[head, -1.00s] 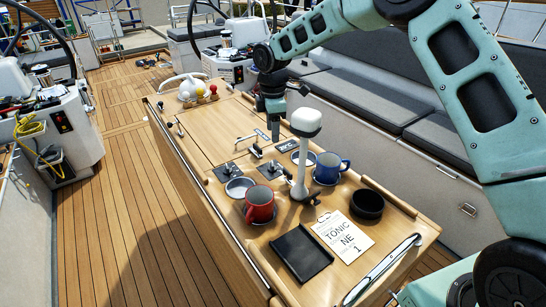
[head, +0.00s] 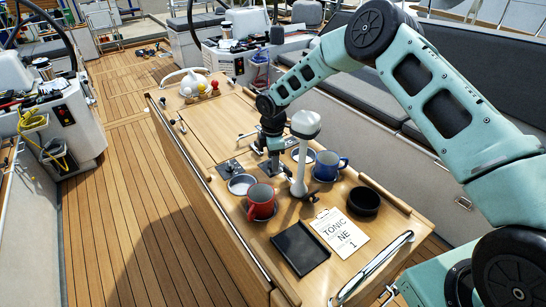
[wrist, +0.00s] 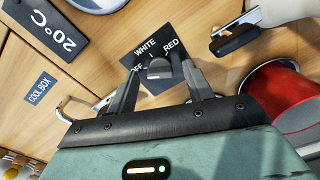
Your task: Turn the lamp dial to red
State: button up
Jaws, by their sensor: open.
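The lamp dial (wrist: 159,68) is a small dark knob on a black plate marked WHITE, RED and OFF, in the upper middle of the wrist view. RED is at the plate's right, WHITE at its upper left, and OFF is partly covered. I cannot tell which mark the knob points to. My gripper (wrist: 162,82) is open, with one finger at each side of the knob; contact is not clear. In the head view my gripper (head: 274,164) is low over the table behind the white lamp (head: 304,150), and I cannot make out the dial there.
A red mug (head: 261,201) and the lamp stand close to my gripper. A blue mug (head: 328,165), black bowl (head: 364,202), black tray (head: 299,248) and paper card (head: 341,233) are on the table. A 20°C plate (wrist: 55,32) lies left in the wrist view.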

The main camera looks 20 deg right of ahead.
jog(key=c, duration=1)
jog(key=shift+o, duration=0.2)
jog(key=shift+f+m+b, duration=0.1)
jog(key=shift+m+b, duration=0.2)
jog(key=shift+b, duration=0.1)
jog(key=m+b, duration=0.3)
jog(key=shift+f+m+b, duration=0.1)
jog(key=shift+m+b, duration=0.2)
jog(key=shift+b, duration=0.1)
jog(key=m+b, duration=0.4)
jog(key=m, duration=0.2)
jog(key=m+b, duration=0.1)
jog(key=m, duration=0.2)
jog(key=shift+m+b, duration=0.4)
jog(key=m, duration=0.2)
jog(key=m+b, duration=0.1)
jog(key=shift+r+m, duration=0.2)
jog(key=shift+m, duration=0.2)
jog(key=m, duration=0.6)
